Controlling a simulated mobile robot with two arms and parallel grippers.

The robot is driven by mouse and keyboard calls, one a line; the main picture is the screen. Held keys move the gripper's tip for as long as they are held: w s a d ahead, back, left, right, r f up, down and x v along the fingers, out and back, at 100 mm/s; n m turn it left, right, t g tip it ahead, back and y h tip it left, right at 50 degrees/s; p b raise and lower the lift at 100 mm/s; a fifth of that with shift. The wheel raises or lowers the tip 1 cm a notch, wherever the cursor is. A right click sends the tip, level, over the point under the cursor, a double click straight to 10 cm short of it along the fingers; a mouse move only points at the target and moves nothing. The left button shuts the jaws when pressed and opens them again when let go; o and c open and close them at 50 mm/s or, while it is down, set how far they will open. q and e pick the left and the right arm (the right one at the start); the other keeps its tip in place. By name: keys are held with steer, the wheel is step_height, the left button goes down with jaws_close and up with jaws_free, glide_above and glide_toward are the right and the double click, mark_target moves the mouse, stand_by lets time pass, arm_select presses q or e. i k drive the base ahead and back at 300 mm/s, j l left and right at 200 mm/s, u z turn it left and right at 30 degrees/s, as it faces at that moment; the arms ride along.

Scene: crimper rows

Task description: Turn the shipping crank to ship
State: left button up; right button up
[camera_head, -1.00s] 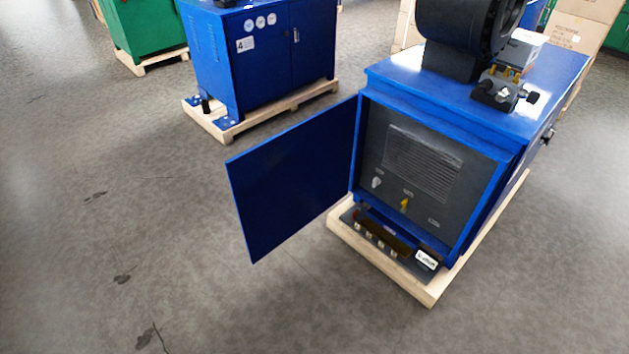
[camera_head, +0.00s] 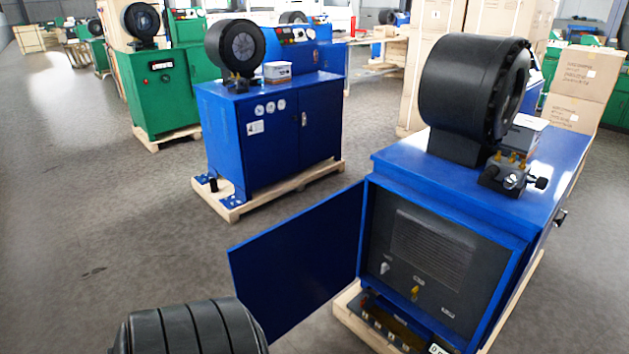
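A blue crimper machine (camera_head: 490,165) stands at the right with its front door (camera_head: 298,262) swung open to the left. Inside is a dark grey panel (camera_head: 390,222) with a louvred vent. A small white knob (camera_head: 385,268) and a small yellow handle (camera_head: 415,292) sit low on the panel. Their labels are too small to read, so I cannot tell which one is the shipping crank. Neither of my grippers is in view.
A dark ribbed rounded shape (camera_head: 190,330) fills the bottom edge left of centre; I cannot tell what it is. A second blue machine (camera_head: 265,130) stands behind the door, a green one (camera_head: 160,92) beyond. Cardboard boxes (camera_head: 578,85) are back right. Left floor is clear.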

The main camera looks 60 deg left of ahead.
mark_target(414, 291)
steer(key=k+j, duration=0.1)
steer(key=j, duration=1.6)
steer(key=k+j, duration=0.15)
steer(key=j, duration=1.55)
steer(key=k+j+z, duration=0.1)
steer(key=j, duration=0.75)
